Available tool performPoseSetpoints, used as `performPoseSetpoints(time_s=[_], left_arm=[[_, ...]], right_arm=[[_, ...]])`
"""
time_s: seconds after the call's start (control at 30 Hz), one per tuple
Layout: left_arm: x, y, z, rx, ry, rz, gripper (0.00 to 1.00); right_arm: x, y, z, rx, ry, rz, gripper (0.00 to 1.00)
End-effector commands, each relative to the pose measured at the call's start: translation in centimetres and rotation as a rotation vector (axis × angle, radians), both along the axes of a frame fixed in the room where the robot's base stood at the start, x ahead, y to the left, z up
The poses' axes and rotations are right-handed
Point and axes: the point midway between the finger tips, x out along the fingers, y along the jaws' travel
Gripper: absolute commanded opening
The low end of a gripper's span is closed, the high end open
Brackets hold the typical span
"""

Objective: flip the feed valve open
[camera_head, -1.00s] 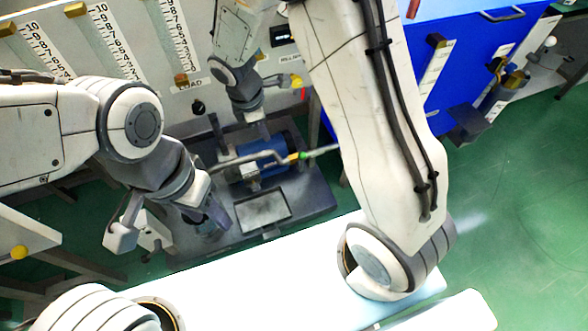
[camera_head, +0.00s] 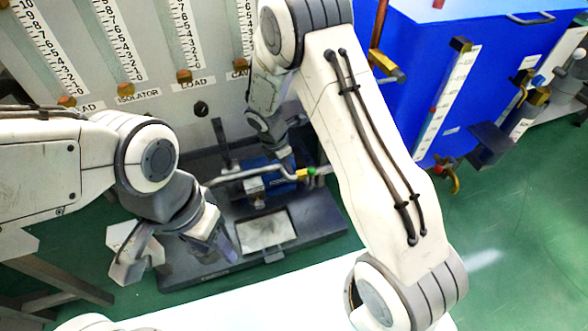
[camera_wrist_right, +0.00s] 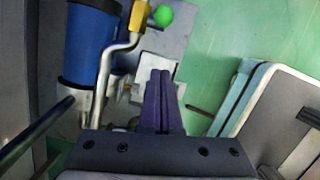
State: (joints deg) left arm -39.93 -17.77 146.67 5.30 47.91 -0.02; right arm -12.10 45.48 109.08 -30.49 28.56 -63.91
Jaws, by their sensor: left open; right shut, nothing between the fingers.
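The feed valve appears to be the yellow fitting (camera_head: 302,174) with a green ball (camera_head: 312,171) on the bent metal pipe (camera_head: 245,172), beside the blue cylinder. In the right wrist view the yellow fitting (camera_wrist_right: 141,16) and green ball (camera_wrist_right: 163,15) are at the top, beyond my fingers. My right gripper (camera_wrist_right: 160,76) is shut and empty, its dark fingers together, with the pipe to their left. My left gripper (camera_head: 178,256) is open and empty over the dark base's left end.
The blue cylinder (camera_wrist_right: 88,45) and pipe stand on a dark base (camera_head: 310,228). A grey panel with scales and yellow sliders (camera_head: 184,76) rises behind. A blue cabinet (camera_head: 450,60) stands right.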

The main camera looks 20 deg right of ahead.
Motion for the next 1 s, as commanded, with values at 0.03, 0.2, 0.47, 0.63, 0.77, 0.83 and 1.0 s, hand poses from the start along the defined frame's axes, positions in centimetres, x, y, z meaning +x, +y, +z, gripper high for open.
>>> performPoseSetpoints(time_s=[0.03, 0.2, 0.47, 0.63, 0.77, 0.83, 1.0], left_arm=[[0.0, 0.0, -1.0, 0.0, 0.0, 0.0, 0.5], [0.0, 0.0, -3.0, 0.0, 0.0, 0.0, 0.5], [0.0, 0.0, -5.2, 0.001, 0.001, 0.0, 0.5], [0.0, 0.0, -5.7, 0.001, 0.001, 0.0, 0.5], [0.0, 0.0, -5.9, 0.0, 0.0, 0.0, 0.5], [0.0, 0.0, -5.8, 0.0, 0.0, 0.0, 0.5], [0.0, 0.0, -5.8, 0.0, 0.0, 0.0, 0.5]], right_arm=[[0.0, -0.3, -1.5, 0.0, 0.002, 0.0, 0.0], [0.2, -1.1, -5.2, -0.001, 0.002, -0.004, 0.0], [0.8, -3.3, -8.5, 0.001, -0.003, -0.008, 0.0], [1.2, -5.2, -8.3, 0.001, -0.002, -0.006, 0.0], [1.4, -5.8, -8.2, 0.0, 0.0, -0.002, 0.0], [1.4, -5.9, -8.1, 0.0, 0.0, -0.002, 0.0], [1.4, -5.9, -8.1, 0.0, 0.0, -0.002, 0.0]])
